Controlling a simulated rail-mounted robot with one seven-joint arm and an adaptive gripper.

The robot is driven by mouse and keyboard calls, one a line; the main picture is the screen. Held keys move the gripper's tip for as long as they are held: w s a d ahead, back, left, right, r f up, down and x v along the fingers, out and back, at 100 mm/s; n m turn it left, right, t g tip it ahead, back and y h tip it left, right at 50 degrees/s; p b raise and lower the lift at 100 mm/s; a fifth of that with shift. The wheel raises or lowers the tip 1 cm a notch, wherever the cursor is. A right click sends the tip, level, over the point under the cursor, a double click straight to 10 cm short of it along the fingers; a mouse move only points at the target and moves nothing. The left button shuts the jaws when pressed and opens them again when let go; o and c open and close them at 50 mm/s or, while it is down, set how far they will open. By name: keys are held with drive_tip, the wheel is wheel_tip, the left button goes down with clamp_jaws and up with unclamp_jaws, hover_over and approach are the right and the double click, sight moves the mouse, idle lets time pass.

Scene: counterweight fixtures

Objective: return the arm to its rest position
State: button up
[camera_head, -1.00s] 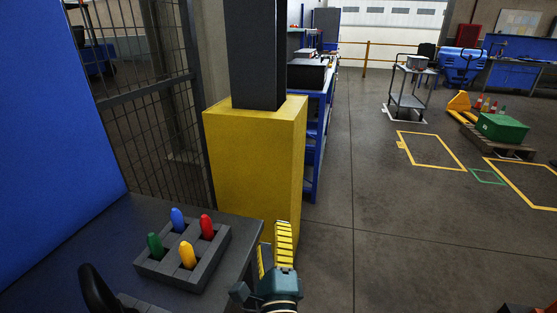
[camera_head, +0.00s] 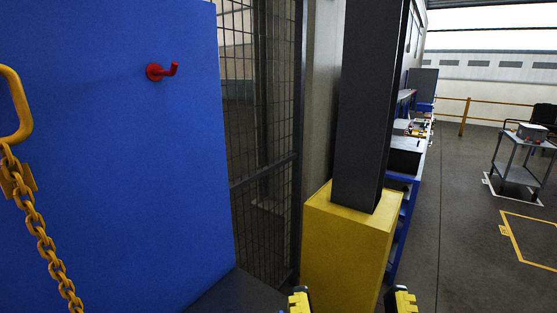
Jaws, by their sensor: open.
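My gripper (camera_head: 350,302) shows only at the bottom edge of the head view, as two yellow-and-black fingertips set well apart. It is open, and nothing shows between the fingertips. It is in front of the yellow pedestal (camera_head: 345,245). The rest of my arm is below the frame and hidden.
A blue panel (camera_head: 120,130) with a red hook (camera_head: 161,71) stands at left. A yellow chain (camera_head: 42,235) hangs in front of it. A dark post (camera_head: 368,110) rises from the pedestal. A wire fence (camera_head: 262,120) stands behind. Floor at right (camera_head: 465,240) is open.

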wheel_tip(320, 180, up, 28)
drive_tip(key=p, duration=2.4)
drive_tip(key=shift+p, duration=0.4)
